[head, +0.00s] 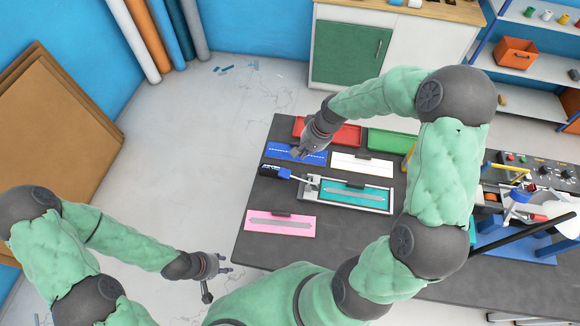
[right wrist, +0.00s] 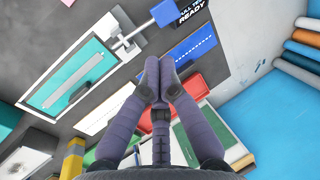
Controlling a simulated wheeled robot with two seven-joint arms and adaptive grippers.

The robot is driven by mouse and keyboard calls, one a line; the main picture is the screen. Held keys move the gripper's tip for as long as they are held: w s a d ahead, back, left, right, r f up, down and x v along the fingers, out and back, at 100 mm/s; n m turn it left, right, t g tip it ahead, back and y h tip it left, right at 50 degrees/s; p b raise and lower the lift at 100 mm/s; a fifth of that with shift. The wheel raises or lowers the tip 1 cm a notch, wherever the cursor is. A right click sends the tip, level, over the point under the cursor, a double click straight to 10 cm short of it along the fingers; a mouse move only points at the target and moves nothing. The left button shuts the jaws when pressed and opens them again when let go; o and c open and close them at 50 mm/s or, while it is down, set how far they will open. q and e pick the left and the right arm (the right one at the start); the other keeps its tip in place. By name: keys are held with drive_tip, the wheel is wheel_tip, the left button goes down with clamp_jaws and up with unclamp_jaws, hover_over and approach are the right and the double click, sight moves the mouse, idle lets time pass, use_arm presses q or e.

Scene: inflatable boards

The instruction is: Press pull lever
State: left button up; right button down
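The pull lever has a blue handle (head: 275,171) at the left end of a metal rod, joined to a silver frame (head: 311,192) holding a teal board (head: 352,192). In the right wrist view the handle (right wrist: 165,12) is at the top, the teal board (right wrist: 75,72) at the upper left. My right gripper (head: 299,152) is above the blue panel, behind and right of the handle and apart from it. Its fingers (right wrist: 159,66) are together with nothing visible between them. My left gripper (head: 219,277) has its fingers spread, empty, off the table's front left.
On the dark table (head: 260,222) lie a pink panel (head: 281,221), a blue panel (head: 285,152), a white panel (head: 361,162), a red tray (head: 345,133) and a green tray (head: 392,142). A control box (head: 545,170) and tools stand at the right.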

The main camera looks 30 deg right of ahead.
sight(287, 174)
drive_tip(key=x, duration=1.4)
drive_tip(key=shift+w, duration=0.1)
drive_tip(key=shift+a, duration=0.1)
drive_tip(key=b+x, duration=0.2)
drive_tip(key=shift+w+a+f, duration=0.15)
drive_tip(key=shift+a+f, duration=0.05)
drive_tip(key=shift+f+b, duration=0.4)
drive_tip(key=shift+b, duration=0.25)
drive_tip(key=shift+w+a+f+b, duration=0.3)
drive_tip(key=shift+w+a+f, duration=0.05)
drive_tip(key=shift+a, duration=0.15)
drive_tip(key=shift+s, duration=0.2)
